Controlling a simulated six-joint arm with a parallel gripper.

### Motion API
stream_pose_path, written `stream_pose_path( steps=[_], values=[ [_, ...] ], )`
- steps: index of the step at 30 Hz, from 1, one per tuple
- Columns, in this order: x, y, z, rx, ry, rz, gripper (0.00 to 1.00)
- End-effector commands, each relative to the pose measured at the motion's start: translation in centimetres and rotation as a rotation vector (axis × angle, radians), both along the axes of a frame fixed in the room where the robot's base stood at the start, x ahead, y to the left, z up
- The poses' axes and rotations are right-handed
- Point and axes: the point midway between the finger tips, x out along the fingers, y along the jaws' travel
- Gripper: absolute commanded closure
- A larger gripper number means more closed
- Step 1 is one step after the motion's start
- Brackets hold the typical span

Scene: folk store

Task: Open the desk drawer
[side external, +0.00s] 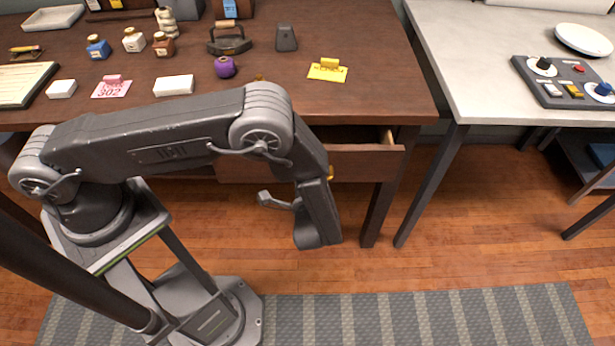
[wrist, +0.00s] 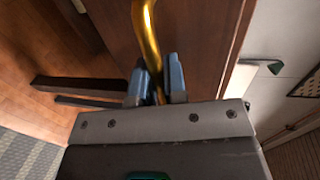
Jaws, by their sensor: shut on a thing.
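The desk drawer (side external: 368,163) is under the dark wooden desk (side external: 390,70). It stands partly open, with a pale inner side wall showing at its right end. My arm hides much of its front. Its brass handle (wrist: 149,25) runs between my fingers in the wrist view, and a bit of brass (side external: 331,173) shows beside my arm in the side view. My gripper (wrist: 158,78) is shut on the handle, a blue-grey finger on each side. The drawer front (wrist: 205,40) fills the upper middle of the wrist view. My fingertips are hidden in the side view.
Small jars, cards, a flat iron (side external: 229,40), a purple pot (side external: 225,67) and a yellow card (side external: 327,70) are on the desktop. A grey-white table (side external: 480,70) stands to the right. The floor before the drawer is clear, with a striped rug (side external: 430,320).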

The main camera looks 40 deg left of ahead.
Motion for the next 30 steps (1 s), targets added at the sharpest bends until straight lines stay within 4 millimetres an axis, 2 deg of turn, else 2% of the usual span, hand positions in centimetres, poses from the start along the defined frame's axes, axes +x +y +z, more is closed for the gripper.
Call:
stream_pose_path(
  steps=[14,19,30],
  values=[
    [-0.5,-0.6,0.0,0.0,0.001,-0.003,1.0],
    [-2.5,-2.6,0.0,-0.002,0.001,-0.006,1.0],
    [-8.4,-8.6,0.0,-0.002,0.0,-0.006,1.0]
  ],
)
